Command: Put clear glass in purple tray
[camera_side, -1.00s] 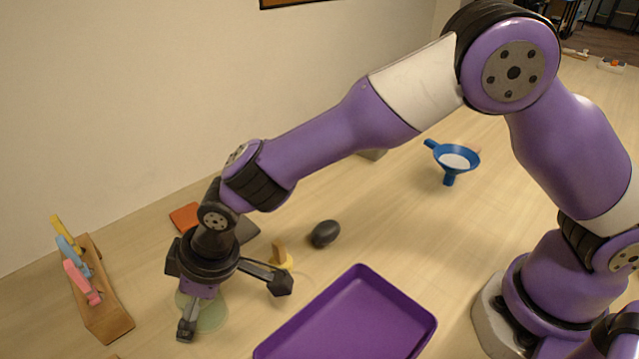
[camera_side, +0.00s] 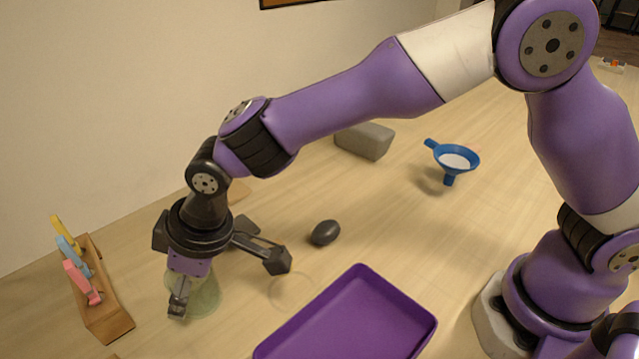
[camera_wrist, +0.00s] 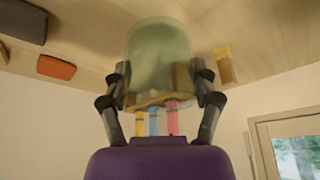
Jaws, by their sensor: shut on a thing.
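The clear glass (camera_side: 204,300), pale green and see-through, is held between the fingers of my gripper (camera_side: 228,288) at the left in the side view. In the wrist view the glass (camera_wrist: 160,50) fills the space between both fingers of my gripper (camera_wrist: 160,72). The gripper is shut on it, and my near finger hides part of it in the side view. The purple tray (camera_side: 427,322) lies empty at the lower middle, to the right of my gripper and apart from it.
A wooden rack (camera_side: 108,318) with coloured pegs stands left of the glass. A dark egg-shaped thing (camera_side: 325,232) lies behind the tray. A grey block (camera_side: 365,140) and a blue funnel (camera_side: 455,158) are farther back. A faint ring shows on the table beside the tray.

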